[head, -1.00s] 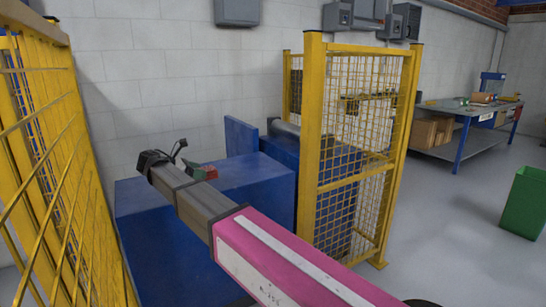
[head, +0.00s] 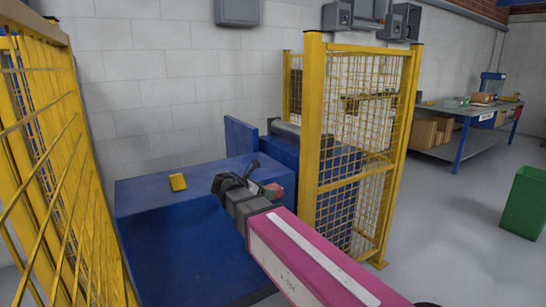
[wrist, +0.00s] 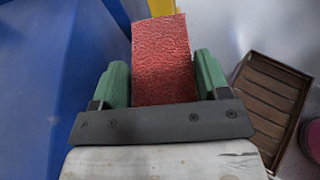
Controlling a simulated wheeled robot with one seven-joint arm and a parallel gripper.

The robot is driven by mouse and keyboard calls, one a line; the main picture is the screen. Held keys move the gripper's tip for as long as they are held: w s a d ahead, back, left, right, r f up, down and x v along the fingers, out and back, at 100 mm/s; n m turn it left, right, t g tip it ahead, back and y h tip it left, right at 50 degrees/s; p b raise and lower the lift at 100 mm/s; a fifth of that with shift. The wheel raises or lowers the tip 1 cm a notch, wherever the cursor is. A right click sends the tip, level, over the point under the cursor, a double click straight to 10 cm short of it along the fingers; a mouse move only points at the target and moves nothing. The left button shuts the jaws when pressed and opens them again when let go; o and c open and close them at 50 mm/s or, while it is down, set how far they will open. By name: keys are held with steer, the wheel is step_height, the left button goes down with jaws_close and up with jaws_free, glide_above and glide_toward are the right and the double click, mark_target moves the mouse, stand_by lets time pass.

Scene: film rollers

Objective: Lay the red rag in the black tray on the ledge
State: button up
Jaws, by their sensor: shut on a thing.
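The red rag (wrist: 160,60) is between the two green fingers of my gripper (wrist: 162,72) and stands out past their tips. In the head view the rag (head: 277,189) shows as a small red patch at the end of my arm, by the right edge of the blue block. My gripper (head: 268,188) is mostly hidden there behind the dark wrist. A dark brown, slatted tray (wrist: 258,121) lies to the right of my gripper in the wrist view, apart from the rag. I cannot tell if it is the black tray; the head view shows no tray.
A yellow mesh fence (head: 358,150) rises close on the right, another fence (head: 50,170) on the left. A green bin (head: 525,203) stands far right on open floor.

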steer(key=d+f, duration=0.3)
steer(key=d, duration=0.8)
steer(key=s+d+f+t, duration=0.1)
steer(key=d+f, duration=0.2)
steer(key=d, duration=0.8)
steer(key=shift+s+d+f+n, duration=0.15)
steer(key=shift+d+f+n, duration=0.05)
steer(key=shift+n, duration=0.2)
